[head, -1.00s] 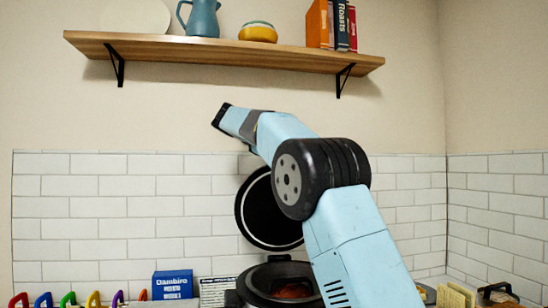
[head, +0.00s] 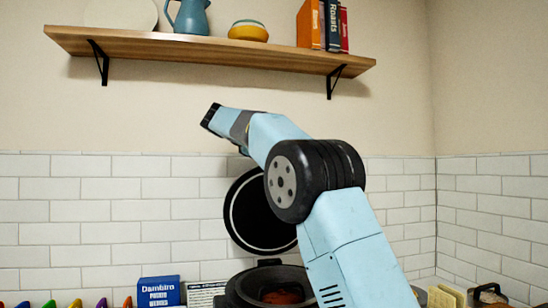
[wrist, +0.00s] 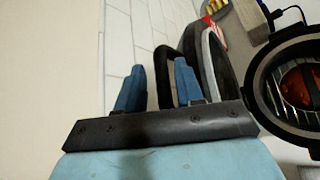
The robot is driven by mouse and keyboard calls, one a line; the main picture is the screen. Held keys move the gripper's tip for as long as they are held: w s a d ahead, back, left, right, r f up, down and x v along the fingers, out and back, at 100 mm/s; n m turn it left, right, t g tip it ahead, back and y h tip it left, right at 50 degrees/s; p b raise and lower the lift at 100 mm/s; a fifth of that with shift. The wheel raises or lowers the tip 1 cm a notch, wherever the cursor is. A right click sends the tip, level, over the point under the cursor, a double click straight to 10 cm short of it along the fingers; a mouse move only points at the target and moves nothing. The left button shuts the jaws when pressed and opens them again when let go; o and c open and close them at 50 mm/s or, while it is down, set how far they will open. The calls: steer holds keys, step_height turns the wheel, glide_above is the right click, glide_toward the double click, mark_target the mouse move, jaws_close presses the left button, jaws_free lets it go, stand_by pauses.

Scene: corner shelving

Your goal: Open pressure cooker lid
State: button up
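The pressure cooker (head: 240,291) stands at the bottom of the head view, with reddish-brown food inside. Its round black lid (head: 257,212) with a pale rim is raised nearly upright behind the pot, partly hidden by my arm. In the wrist view the open pot (wrist: 262,103) is at the right, and the lid (wrist: 217,66) shows edge-on beside it. The black lid handle (wrist: 162,72) appears between the two blue fingers of my gripper (wrist: 157,88), nearer the right one. The fingers are apart, with a gap beside the handle. The fingers are hidden in the head view.
A wooden shelf (head: 215,55) above holds a blue jug (head: 190,18), a yellow bowl (head: 248,32) and several books (head: 322,25). A blue box (head: 160,291) and colourful handled items (head: 75,303) are left of the cooker. A tiled wall (head: 110,215) stands behind.

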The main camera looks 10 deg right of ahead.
steer(key=shift+a+f, duration=0.1)
steer(key=shift+a, duration=0.1)
steer(key=v, duration=1.3)
steer(key=shift+r, duration=0.3)
steer(key=shift+s, duration=0.1)
